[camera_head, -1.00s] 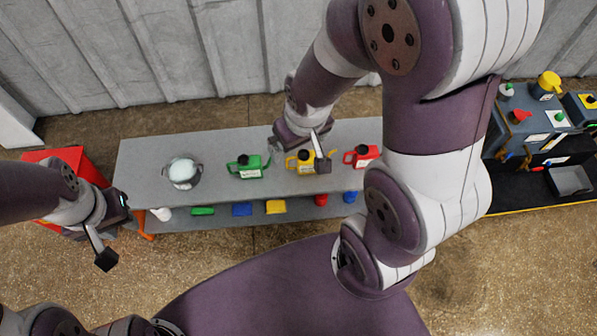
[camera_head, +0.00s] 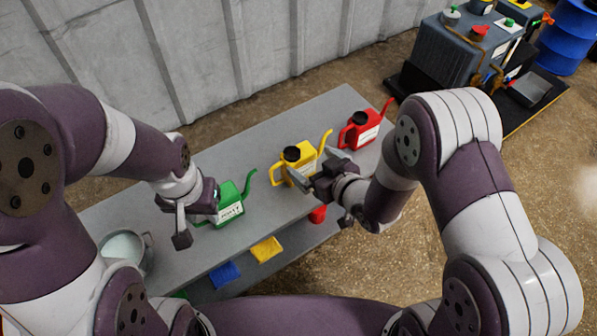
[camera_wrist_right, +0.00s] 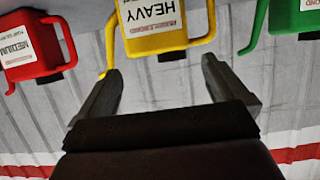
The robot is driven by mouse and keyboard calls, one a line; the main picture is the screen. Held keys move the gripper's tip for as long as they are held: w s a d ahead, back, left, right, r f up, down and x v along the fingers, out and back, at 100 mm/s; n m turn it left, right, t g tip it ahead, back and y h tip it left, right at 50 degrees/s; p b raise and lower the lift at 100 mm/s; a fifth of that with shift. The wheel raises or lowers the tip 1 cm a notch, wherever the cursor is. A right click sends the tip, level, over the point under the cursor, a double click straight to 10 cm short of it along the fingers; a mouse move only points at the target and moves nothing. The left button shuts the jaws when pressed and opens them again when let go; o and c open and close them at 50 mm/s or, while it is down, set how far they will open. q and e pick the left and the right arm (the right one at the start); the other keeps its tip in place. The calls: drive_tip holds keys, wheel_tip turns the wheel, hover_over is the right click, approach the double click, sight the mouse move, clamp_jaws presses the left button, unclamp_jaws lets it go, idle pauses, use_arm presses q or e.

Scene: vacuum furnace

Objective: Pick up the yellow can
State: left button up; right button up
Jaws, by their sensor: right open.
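The yellow can (camera_head: 300,160) stands on the grey table between the green can (camera_head: 228,203) and the red can (camera_head: 362,130). It has a black cap, a spout and a white label. In the right wrist view the yellow can (camera_wrist_right: 155,38) appears upside down, labelled HEAVY, just beyond my fingers. My right gripper (camera_head: 316,172) is open at the can's near side and covers part of it; in the wrist view its fingers (camera_wrist_right: 163,82) have nothing between them. My left gripper (camera_head: 192,228) hangs beside the green can, its fingers not clearly separable.
A pot (camera_head: 147,258) with pale contents stands at the table's left end. The lower shelf holds a blue item (camera_head: 225,274), a yellow item (camera_head: 266,249) and a red item (camera_head: 318,214). Machinery (camera_head: 445,60) and a blue barrel (camera_head: 568,38) stand at the back right.

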sight(301, 154)
drive_tip(key=x, duration=0.2)
drive_tip(key=shift+w+a+f+b, duration=0.15)
drive_tip(key=shift+w+f+b, duration=0.1)
drive_tip(key=shift+b, duration=0.1)
drive_tip(key=b+x, duration=0.1)
drive_tip(key=x, duration=0.1)
drive_tip(key=f+b+x, duration=0.1)
drive_tip(key=b+x, duration=0.1)
drive_tip(key=shift+w+a, duration=0.15)
drive_tip(key=shift+w, duration=0.15)
use_arm(q)
wheel_tip(301, 154, down, 4)
drive_tip(key=shift+f, duration=0.25)
use_arm(e)
drive_tip(key=shift+r, duration=0.15)
drive_tip(key=c, duration=0.8)
drive_tip(key=shift+r, duration=0.2)
drive_tip(key=shift+c, duration=0.2)
wheel_tip(301, 154, up, 4)
drive_tip(key=p, duration=0.3)
drive_tip(key=shift+r, duration=0.2)
use_arm(q)
wheel_tip(301, 154, up, 8)
drive_tip(key=p, duration=0.5)
use_arm(e)
drive_tip(key=w+d+r, duration=0.3)
drive_tip(key=w+r, duration=0.3)
drive_tip(key=w, duration=0.5)
drive_tip(key=shift+w, duration=0.15)
